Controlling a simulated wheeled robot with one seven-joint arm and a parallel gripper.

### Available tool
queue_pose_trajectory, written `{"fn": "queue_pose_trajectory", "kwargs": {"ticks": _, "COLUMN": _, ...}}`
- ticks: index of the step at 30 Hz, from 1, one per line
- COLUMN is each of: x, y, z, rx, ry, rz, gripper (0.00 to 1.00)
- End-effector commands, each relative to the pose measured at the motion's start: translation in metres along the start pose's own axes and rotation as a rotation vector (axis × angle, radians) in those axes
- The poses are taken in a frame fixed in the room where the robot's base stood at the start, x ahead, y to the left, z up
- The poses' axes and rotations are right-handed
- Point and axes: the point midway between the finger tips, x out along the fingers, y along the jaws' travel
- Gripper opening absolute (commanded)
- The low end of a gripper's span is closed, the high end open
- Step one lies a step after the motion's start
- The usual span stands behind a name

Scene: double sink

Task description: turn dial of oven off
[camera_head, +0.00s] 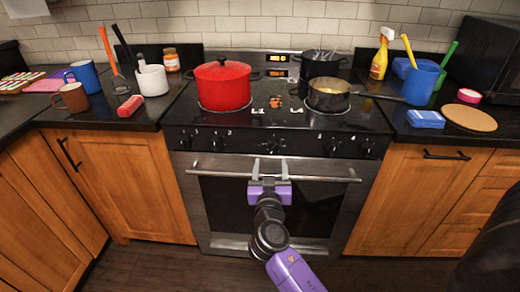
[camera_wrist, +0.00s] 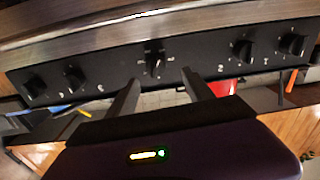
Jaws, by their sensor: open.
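The oven's black control panel (camera_wrist: 115,72) runs along the stove front with several black knobs. The middle dial (camera_wrist: 155,65) has small markings around it; its bar looks roughly upright in the wrist view. It also shows faintly in the head view (camera_head: 270,148). My purple gripper (camera_head: 270,168) is open and empty in front of the oven door, its two fingers pointing at the panel just below the middle dial. In the wrist view the fingertips (camera_wrist: 160,80) lie on either side of the dial, apart from each other. Whether they touch the panel cannot be told.
The oven door's metal handle (camera_head: 222,173) runs behind my fingers. A red pot (camera_head: 222,85), a dark pot (camera_head: 320,64) and a pan (camera_head: 329,97) stand on the cooktop. Mugs, utensils and bottles stand on the counters either side. The floor before the oven is clear.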

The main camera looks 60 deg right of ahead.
Motion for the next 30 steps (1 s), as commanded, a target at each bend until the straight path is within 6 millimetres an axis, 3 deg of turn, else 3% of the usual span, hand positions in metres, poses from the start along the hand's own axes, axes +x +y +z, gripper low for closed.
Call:
{"fn": "queue_pose_trajectory", "kwargs": {"ticks": 8, "x": 0.004, "y": 0.006, "z": 0.001, "rx": 0.064, "ry": -0.005, "rz": 0.024, "gripper": 0.6}}
{"fn": "queue_pose_trajectory", "kwargs": {"ticks": 21, "x": 0.065, "y": 0.007, "z": 0.0, "rx": 0.065, "ry": -0.005, "rz": 0.024, "gripper": 0.6}}
{"fn": "queue_pose_trajectory", "kwargs": {"ticks": 30, "x": 0.078, "y": 0.007, "z": 0.002, "rx": 0.064, "ry": -0.005, "rz": 0.022, "gripper": 0.6}}
